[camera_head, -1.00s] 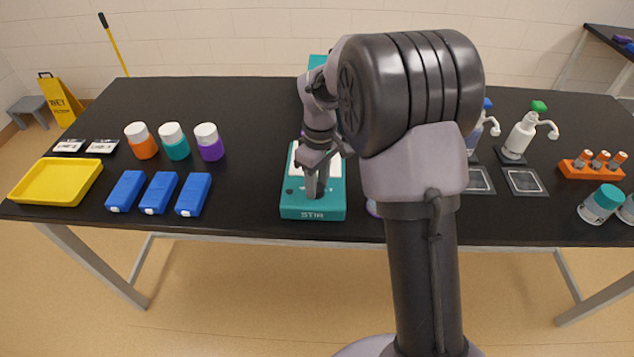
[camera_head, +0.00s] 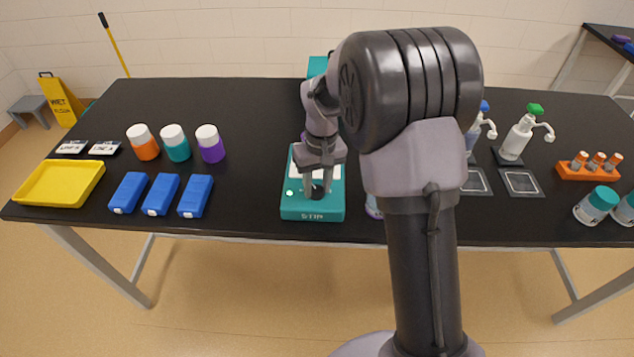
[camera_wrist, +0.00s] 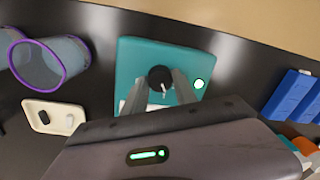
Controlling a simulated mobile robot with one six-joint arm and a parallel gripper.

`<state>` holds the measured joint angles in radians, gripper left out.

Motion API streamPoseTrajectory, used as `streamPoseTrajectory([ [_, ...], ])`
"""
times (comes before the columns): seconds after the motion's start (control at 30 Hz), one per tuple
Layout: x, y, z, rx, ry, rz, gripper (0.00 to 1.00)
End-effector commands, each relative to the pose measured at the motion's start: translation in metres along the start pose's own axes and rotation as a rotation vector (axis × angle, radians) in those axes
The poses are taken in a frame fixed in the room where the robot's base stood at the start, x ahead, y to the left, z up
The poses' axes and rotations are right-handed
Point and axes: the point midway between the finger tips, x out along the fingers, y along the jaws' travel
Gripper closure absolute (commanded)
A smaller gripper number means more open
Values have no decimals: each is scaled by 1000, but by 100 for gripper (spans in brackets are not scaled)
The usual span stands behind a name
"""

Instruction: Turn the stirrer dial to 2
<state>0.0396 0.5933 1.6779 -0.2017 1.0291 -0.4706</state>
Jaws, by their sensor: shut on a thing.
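The teal stirrer (camera_head: 312,213), marked STIR on its front, stands at the front middle of the black table. Its black dial (camera_head: 318,191) is near the front edge of its top, and a small lamp beside it glows green. My gripper (camera_head: 317,189) reaches down from above with one finger on each side of the dial, shut on it. In the wrist view the dial (camera_wrist: 160,76) sits between the fingertips with a white pointer line, and the green lamp (camera_wrist: 199,84) is beside it. The scale numbers cannot be read.
Blue boxes (camera_head: 161,194), several lidded jars (camera_head: 176,143) and a yellow tray (camera_head: 60,184) stand to the left. Pump bottles (camera_head: 519,138) and an orange tube rack (camera_head: 590,168) are to the right.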

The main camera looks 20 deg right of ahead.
Motion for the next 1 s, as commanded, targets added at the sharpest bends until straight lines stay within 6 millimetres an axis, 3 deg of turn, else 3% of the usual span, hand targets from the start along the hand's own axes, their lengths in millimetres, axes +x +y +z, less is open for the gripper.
streamPoseTrajectory([
  [0.6, 0, 0, 1, 577, 34, 0, 100],
  [1.0, 0, 0, 1, 873, 52, 0, 100],
])
